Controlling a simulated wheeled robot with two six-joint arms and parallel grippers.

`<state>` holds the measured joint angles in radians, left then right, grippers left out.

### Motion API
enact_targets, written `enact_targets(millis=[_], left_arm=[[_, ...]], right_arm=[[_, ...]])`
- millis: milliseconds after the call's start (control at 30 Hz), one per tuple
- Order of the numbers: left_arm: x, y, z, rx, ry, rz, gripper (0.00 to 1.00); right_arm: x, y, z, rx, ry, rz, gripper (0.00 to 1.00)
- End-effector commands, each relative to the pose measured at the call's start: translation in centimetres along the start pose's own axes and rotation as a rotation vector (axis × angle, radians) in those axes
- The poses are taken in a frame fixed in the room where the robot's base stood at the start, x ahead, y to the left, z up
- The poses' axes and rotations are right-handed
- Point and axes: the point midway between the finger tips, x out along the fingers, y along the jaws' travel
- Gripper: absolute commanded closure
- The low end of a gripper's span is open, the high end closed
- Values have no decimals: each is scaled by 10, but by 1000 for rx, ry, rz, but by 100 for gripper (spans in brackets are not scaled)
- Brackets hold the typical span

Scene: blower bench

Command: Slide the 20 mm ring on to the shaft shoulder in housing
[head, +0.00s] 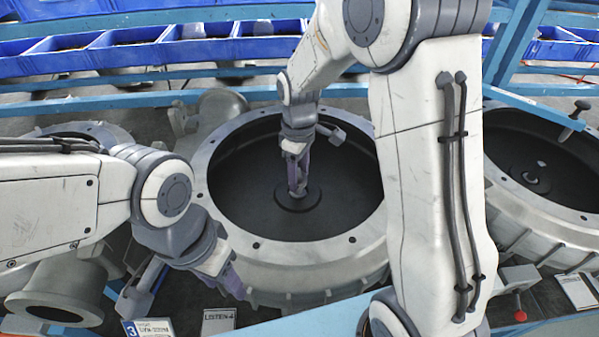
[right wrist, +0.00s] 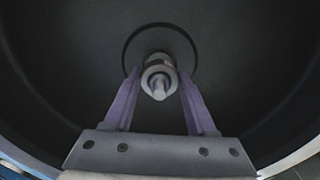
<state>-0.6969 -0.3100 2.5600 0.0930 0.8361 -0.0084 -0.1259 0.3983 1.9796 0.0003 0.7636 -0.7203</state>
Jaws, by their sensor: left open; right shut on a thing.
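The housing (head: 222,205) is a large round grey casting with a dark bowl, open at the top. The shaft (right wrist: 159,90) stands in the middle of its floor and points toward the right wrist camera. A pale metal ring (right wrist: 150,75) appears around the shaft. My right gripper (head: 297,190) reaches down into the housing. In the right wrist view its purple fingers (right wrist: 159,76) are shut on the ring from both sides. Whether the ring touches the shoulder is hidden. My left gripper (head: 236,287) is open and empty, over the housing's front left rim.
A second housing (head: 515,215) stands at the right, and another (head: 75,132) lies partly behind my left arm. Blue bins (head: 130,45) line the back. A sign (head: 150,328) and a label plate (head: 219,318) stand at the front. A red knob (head: 520,315) is at the front right.

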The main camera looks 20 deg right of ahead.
Motion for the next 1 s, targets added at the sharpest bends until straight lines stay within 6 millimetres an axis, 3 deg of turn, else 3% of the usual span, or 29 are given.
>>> enact_targets(millis=[1000], left_arm=[[18,-1,1,0,0,0,50]], right_arm=[[26,0,0,0,0,0,100]])
